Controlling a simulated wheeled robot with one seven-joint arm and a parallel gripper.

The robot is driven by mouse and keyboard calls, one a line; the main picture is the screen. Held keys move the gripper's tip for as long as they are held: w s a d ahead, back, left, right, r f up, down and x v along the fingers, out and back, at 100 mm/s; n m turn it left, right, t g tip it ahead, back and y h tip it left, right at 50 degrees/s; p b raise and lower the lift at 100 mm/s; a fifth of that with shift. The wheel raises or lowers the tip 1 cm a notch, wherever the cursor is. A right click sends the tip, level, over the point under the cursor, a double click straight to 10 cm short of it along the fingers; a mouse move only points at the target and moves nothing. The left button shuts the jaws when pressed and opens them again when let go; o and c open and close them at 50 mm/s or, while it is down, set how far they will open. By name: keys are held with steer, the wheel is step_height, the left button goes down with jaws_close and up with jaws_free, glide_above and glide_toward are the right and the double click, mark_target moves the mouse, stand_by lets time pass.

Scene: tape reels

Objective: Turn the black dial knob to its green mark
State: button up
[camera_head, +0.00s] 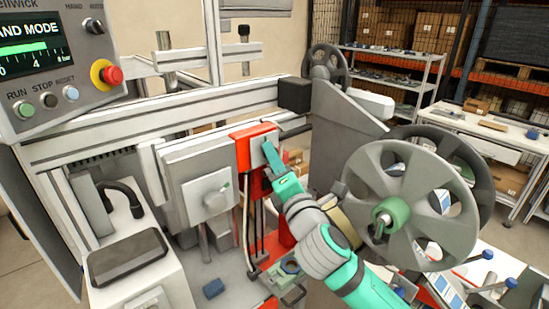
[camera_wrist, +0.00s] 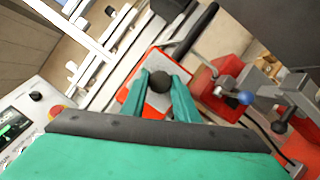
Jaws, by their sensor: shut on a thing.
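The black dial knob (camera_wrist: 159,81) shows in the wrist view as a dark round shape on a light grey plate (camera_wrist: 163,97) with a red housing around it. My gripper (camera_wrist: 160,83) has one teal finger on each side of the knob and is shut on it. In the head view my gripper (camera_head: 268,152) reaches the grey plate on the front of the red housing (camera_head: 243,150). The knob is hidden behind the fingers there. I cannot make out a green mark by the knob or which way the knob points.
A grey box with a pale round knob (camera_head: 217,197) stands left of the red housing. A large grey reel (camera_head: 460,205) is close to my arm on the right. A control panel (camera_head: 50,60) with a red button is at upper left. A black handle (camera_wrist: 195,30) sticks out near the plate.

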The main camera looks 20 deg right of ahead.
steer(key=shift+f+n+y, duration=0.15)
steer(key=shift+n+y, duration=0.25)
steer(key=shift+n, duration=0.6)
steer(key=shift+t, duration=0.3)
steer(key=o, duration=1.1)
steer(key=shift+c, duration=0.2)
steer(key=shift+s, duration=0.1)
steer(key=v, duration=1)
steer(key=shift+s, duration=0.3)
